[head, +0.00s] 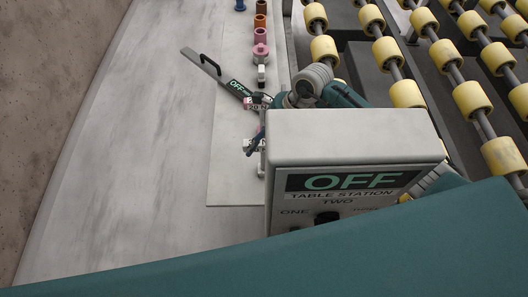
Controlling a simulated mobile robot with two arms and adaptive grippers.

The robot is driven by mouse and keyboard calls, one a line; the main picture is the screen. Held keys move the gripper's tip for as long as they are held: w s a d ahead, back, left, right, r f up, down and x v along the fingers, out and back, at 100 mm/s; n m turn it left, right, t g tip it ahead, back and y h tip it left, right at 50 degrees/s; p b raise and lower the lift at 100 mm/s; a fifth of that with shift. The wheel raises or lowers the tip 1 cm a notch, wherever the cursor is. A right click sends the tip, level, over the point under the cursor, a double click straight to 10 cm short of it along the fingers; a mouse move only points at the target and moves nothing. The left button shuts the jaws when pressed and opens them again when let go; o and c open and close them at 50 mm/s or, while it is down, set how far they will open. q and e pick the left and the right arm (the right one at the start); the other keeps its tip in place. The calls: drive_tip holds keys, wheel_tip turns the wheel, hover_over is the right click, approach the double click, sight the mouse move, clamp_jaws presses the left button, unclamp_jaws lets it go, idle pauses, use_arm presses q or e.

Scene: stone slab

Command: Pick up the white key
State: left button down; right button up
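I cannot clearly make out a white key in the head view. A small white and dark piece (262,73) stands just below a pink spool-like part on the pale stone slab (130,150), but I cannot tell whether it is the key. A teal and grey arm reaches in from the right beyond the grey box. I see no left gripper.
A grey control box (350,140) marked OFF, TABLE STATION TWO blocks the lower middle. Several coloured spool-like parts (260,35) form a row. Yellow rollers (470,98) are at right. The left slab is clear.

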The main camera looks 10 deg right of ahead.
idle(0.3)
clamp_jaws()
drive_tip(key=shift+r, duration=0.1)
